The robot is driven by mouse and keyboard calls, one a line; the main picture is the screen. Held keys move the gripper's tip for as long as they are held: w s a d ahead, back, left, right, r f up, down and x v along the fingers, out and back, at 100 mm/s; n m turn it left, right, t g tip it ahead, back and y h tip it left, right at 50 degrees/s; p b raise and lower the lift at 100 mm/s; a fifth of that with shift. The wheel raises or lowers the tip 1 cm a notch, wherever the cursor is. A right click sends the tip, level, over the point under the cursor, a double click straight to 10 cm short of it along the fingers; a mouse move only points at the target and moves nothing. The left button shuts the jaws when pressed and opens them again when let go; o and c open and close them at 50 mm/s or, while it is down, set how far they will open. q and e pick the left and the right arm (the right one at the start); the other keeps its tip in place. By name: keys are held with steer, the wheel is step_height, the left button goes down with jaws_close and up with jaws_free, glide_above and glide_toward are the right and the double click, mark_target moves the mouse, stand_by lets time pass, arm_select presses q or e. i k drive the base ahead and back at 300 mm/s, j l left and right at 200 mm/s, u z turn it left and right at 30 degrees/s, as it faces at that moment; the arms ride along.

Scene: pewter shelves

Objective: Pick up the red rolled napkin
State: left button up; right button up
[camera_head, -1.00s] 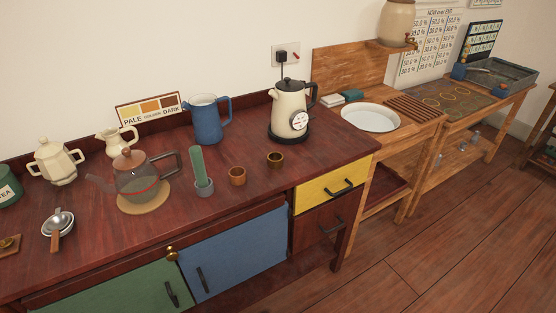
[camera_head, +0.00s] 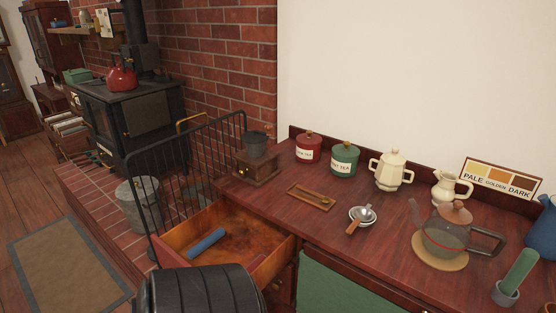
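I see no red rolled napkin in this view. A blue rolled cloth-like cylinder (camera_head: 207,242) lies inside the open wooden drawer (camera_head: 262,264), near its left side. A green rolled piece (camera_head: 519,270) stands tilted in a small grey cup (camera_head: 505,294) at the right edge of the counter. Neither of my grippers shows.
The dark red counter (camera_head: 335,235) holds a coffee grinder (camera_head: 257,165), red and green tea canisters (camera_head: 344,159), a strainer and a glass teapot (camera_head: 446,238). A black railing stands left of the drawer, before a stove (camera_head: 135,125). A dark ribbed shape covers the drawer's near corner.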

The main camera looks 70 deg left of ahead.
mark_target(249, 269)
steer(key=u, duration=2.35)
